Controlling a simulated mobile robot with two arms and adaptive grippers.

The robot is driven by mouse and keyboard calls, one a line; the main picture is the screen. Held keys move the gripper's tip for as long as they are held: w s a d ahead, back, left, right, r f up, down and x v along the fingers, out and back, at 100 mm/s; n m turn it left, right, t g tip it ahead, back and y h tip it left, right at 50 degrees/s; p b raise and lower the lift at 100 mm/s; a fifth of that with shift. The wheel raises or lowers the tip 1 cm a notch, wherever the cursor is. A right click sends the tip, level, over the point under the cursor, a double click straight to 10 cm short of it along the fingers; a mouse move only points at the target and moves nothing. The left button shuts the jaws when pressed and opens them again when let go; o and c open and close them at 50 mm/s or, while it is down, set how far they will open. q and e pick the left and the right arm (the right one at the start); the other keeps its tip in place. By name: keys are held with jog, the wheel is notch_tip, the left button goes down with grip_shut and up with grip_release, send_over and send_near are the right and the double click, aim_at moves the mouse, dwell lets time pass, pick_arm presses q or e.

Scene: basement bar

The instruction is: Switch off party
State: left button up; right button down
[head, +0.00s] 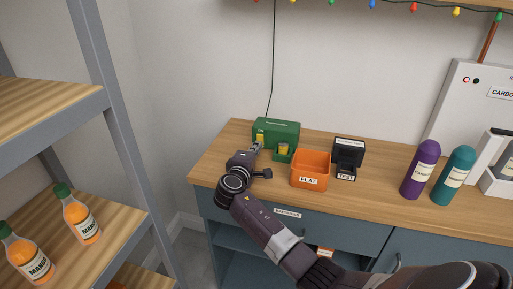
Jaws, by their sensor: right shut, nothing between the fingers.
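A green box (276,130) stands at the back left of the wooden counter. A thin dark cable (272,70) runs up the wall from it towards a string of coloured bulbs (372,4) at the top edge. The box has yellow parts on its front; whether one is a switch, and its position, is too small to tell. My right gripper (258,146) is shut and empty, with its tips close in front of the box's left side; I cannot tell if they touch. My left gripper is not in view.
An orange bin (310,171) and a black device (348,155) stand right of the green box. Purple (421,171) and teal (454,175) bottles stand further right, near a white machine (481,88). A shelf with orange bottles (82,217) is at left.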

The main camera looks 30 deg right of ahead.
jog(key=shift+s+a+f, duration=0.15)
jog(key=shift+s+f, duration=0.05)
jog(key=v, duration=0.7)
jog(key=shift+s+a+r, duration=0.1)
jog(key=shift+a+r, duration=0.1)
jog(key=shift+r, duration=0.05)
